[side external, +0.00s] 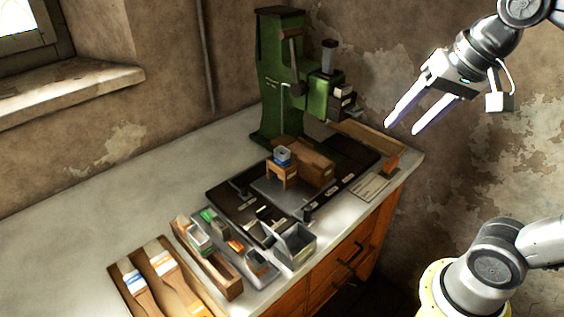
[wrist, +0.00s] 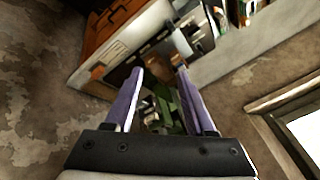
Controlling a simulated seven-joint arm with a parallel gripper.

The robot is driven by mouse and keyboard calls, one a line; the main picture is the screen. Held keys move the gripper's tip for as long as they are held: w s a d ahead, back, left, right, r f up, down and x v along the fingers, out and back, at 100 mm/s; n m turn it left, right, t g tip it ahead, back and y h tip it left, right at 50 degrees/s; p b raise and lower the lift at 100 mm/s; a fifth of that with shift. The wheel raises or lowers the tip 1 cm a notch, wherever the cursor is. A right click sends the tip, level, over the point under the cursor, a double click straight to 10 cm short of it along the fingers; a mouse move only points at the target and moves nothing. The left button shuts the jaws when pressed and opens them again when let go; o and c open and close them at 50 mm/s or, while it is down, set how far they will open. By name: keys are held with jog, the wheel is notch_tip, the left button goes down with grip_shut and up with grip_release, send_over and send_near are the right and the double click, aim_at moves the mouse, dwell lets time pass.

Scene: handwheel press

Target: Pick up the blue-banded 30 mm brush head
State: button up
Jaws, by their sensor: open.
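My gripper (side external: 408,130) is open and empty, high at the right of the bench in the side view. Its two pale fingers also show in the wrist view (wrist: 157,75), with the green press between and beyond them. A small blue-grey piece (side external: 282,155) sits on a light wooden block on the press's black base. I cannot tell for certain which small piece is the blue-banded 30 mm head. My gripper is well apart from all of them.
The green press (side external: 272,85) stands at the back. A grey open box (side external: 296,246) is near the front edge. A wooden tray (side external: 191,292) at lower left holds full brushes with blue and orange bands. The left of the grey bench top (side external: 120,205) is clear.

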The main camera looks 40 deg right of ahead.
jog(key=w+r+m+g, duration=0.1)
jog(key=w+r+m, duration=0.35)
jog(key=w, duration=0.55)
jog(key=m+g, duration=0.4)
jog(key=m, duration=0.1)
send_over(282, 152)
jog(key=s+a, duration=0.1)
notch_tip(282, 152, down, 23)
jog(key=shift+a+r, duration=0.15)
jog(key=shift+s+f, duration=0.1)
jog(key=shift+f, duration=3)
grip_shut()
